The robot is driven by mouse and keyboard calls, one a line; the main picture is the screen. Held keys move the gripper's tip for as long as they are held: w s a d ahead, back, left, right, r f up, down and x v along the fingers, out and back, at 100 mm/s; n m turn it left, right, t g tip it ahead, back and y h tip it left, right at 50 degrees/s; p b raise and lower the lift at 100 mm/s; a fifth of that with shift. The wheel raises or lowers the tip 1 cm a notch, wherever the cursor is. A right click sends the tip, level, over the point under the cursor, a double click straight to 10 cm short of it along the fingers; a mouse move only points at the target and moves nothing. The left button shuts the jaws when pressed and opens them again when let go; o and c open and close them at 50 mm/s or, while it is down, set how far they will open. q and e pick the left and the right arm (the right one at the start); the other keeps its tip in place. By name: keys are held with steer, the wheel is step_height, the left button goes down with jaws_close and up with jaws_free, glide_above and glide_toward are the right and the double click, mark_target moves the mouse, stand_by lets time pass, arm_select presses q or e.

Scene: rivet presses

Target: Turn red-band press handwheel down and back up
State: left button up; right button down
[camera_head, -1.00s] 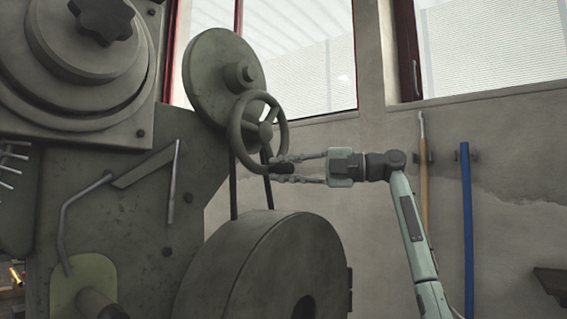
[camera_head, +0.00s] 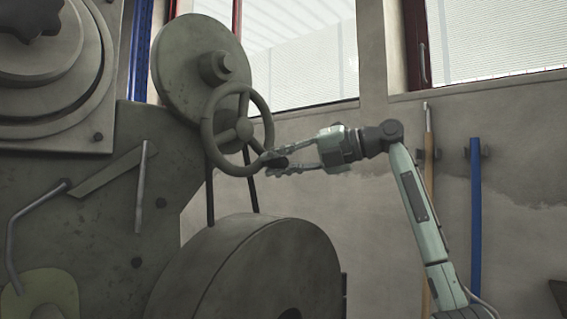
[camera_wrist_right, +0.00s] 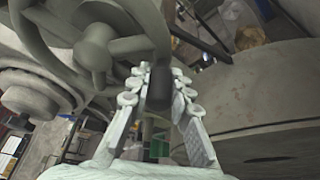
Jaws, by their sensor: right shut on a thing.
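The grey spoked handwheel (camera_head: 237,130) stands in front of a larger round disc on the press (camera_head: 110,190). It also fills the upper left of the right wrist view (camera_wrist_right: 95,50). Its dark grip knob (camera_wrist_right: 158,92) sits at the wheel's lower right rim. My right gripper (camera_head: 274,163) is shut on this knob, with a finger on each side of it in the right wrist view (camera_wrist_right: 157,98). The arm reaches in from the right. No red band shows on the visible press parts. My left gripper is not in view.
A large round drum (camera_head: 265,270) sits below the handwheel, joined by a belt to the disc (camera_head: 195,75). A bent metal lever (camera_head: 30,215) is on the press at left. A blue pole (camera_head: 475,210) and a wooden-handled pole (camera_head: 428,180) hang on the wall behind my arm.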

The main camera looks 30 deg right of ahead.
steer(key=shift+d+r, duration=0.15)
stand_by(0.4)
steer(key=c, duration=1.4)
jaws_free()
steer(key=shift+o, duration=0.2)
steer(key=v, duration=1.2)
